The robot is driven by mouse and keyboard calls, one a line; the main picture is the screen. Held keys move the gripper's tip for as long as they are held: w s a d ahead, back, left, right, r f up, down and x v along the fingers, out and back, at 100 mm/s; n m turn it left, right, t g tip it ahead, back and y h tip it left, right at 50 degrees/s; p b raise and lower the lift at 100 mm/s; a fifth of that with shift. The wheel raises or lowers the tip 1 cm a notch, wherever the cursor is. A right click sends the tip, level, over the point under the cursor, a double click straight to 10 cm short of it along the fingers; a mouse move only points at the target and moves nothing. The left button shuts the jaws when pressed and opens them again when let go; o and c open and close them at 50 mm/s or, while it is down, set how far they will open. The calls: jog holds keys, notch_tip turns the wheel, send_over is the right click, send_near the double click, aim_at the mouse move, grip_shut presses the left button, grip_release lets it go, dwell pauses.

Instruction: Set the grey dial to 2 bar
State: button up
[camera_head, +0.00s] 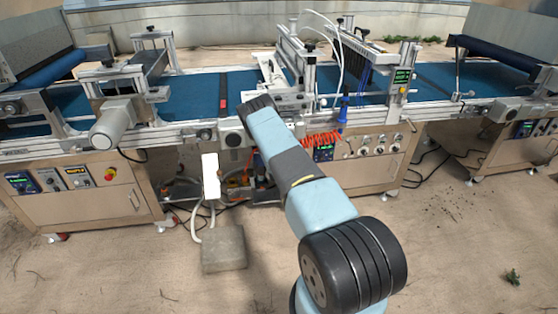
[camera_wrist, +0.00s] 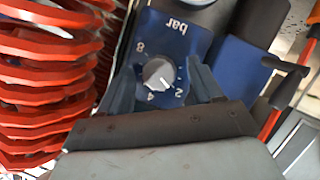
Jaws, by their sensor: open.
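The grey dial (camera_wrist: 158,73) sits on a dark blue plate (camera_wrist: 205,42) in the wrist view. The plate is marked "bar", with 8, 4 and 2 around the dial, and appears upside down. The dial's white mark points to the lower right, roughly toward the 2; its exact setting is hard to read. My gripper (camera_wrist: 162,66) is open, with one dark finger on each side of the dial. Gaps show between the fingers and the dial, and I cannot tell any contact. In the head view my arm hides the dial and the gripper.
Red coiled hose (camera_wrist: 50,85) lies close on the left of my gripper; it also shows in the head view (camera_head: 320,140). A dark-handled part (camera_wrist: 285,80) stands at the right. The machine's blue conveyor (camera_head: 195,95) runs above. A grey block (camera_head: 223,250) lies on the floor.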

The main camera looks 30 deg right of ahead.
jog(key=v, duration=1.3)
jog(key=shift+s, duration=0.3)
jog(key=shift+a, duration=0.25)
